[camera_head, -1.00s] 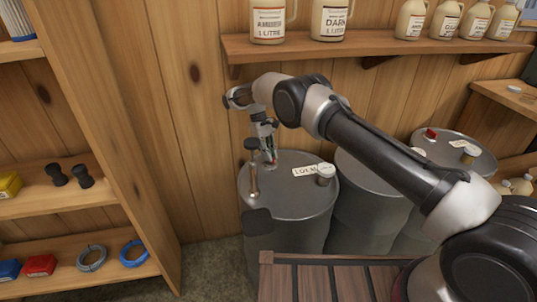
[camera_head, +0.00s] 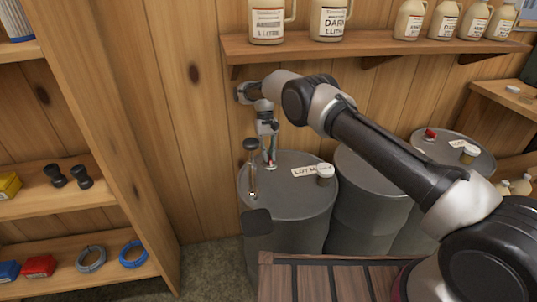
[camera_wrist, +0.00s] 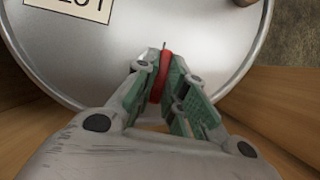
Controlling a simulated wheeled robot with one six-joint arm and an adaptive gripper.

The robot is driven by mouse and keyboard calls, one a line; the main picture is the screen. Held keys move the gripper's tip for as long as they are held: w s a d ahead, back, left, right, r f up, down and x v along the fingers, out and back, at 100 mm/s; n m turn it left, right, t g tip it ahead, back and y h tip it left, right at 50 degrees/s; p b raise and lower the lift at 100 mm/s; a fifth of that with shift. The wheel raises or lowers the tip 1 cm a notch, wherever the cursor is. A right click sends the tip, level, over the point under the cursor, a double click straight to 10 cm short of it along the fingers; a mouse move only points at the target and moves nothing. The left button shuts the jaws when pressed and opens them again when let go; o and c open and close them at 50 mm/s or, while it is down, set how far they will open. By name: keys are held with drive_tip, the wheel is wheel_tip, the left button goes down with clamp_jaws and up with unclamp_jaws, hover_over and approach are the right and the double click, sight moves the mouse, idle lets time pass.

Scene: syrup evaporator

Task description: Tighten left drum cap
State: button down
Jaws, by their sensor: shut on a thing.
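The left drum (camera_head: 295,210) is a grey metal drum with a flat lid, standing against the wooden wall. My gripper (camera_head: 270,160) points down at the back of its lid. In the wrist view my gripper (camera_wrist: 167,82) is shut on a small red cap (camera_wrist: 160,75), seen edge-on between the green finger pads. The fingers hide much of the cap, so I cannot tell how it sits on its opening. The lid (camera_wrist: 110,62) lies right behind it.
A pale round cap (camera_head: 325,170) and a label (camera_head: 304,171) are on the same lid. A dark-knobbed rod (camera_head: 251,165) stands at its left. More drums (camera_head: 370,205) stand to the right. A jug shelf (camera_head: 380,46) hangs above; shelving (camera_head: 110,130) stands left.

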drive_tip(key=c, duration=1.5)
unclamp_jaws()
